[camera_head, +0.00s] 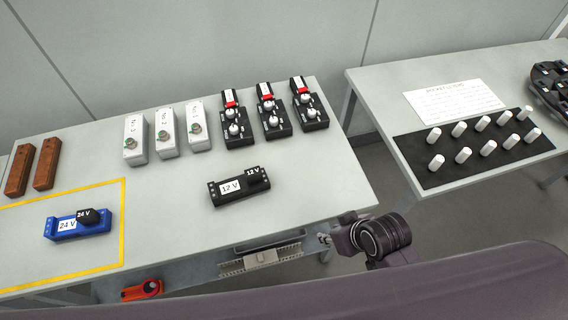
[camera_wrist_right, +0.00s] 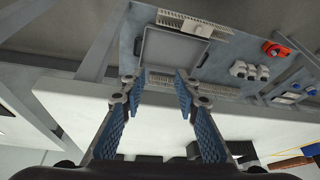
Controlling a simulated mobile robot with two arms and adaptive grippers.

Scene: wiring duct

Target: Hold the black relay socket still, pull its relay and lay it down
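The black relay socket (camera_head: 227,191), labelled 12 V, lies on the left table near its front right part. Its black relay (camera_head: 258,180), also labelled 12 V, sits on the socket's right end. My right gripper (camera_head: 325,239) is off the table's front right edge, well apart from the socket. In the right wrist view the right gripper (camera_wrist_right: 160,84) has its two blue-padded fingers apart with nothing between them. My left gripper is in neither view.
A blue 24 V socket (camera_head: 66,234) with its relay lies inside a yellow outline. White boxes, black units with red parts and brown blocks line the back. A right table holds white pegs on a black mat (camera_head: 475,178). An orange device (camera_head: 142,290) sits below the front edge.

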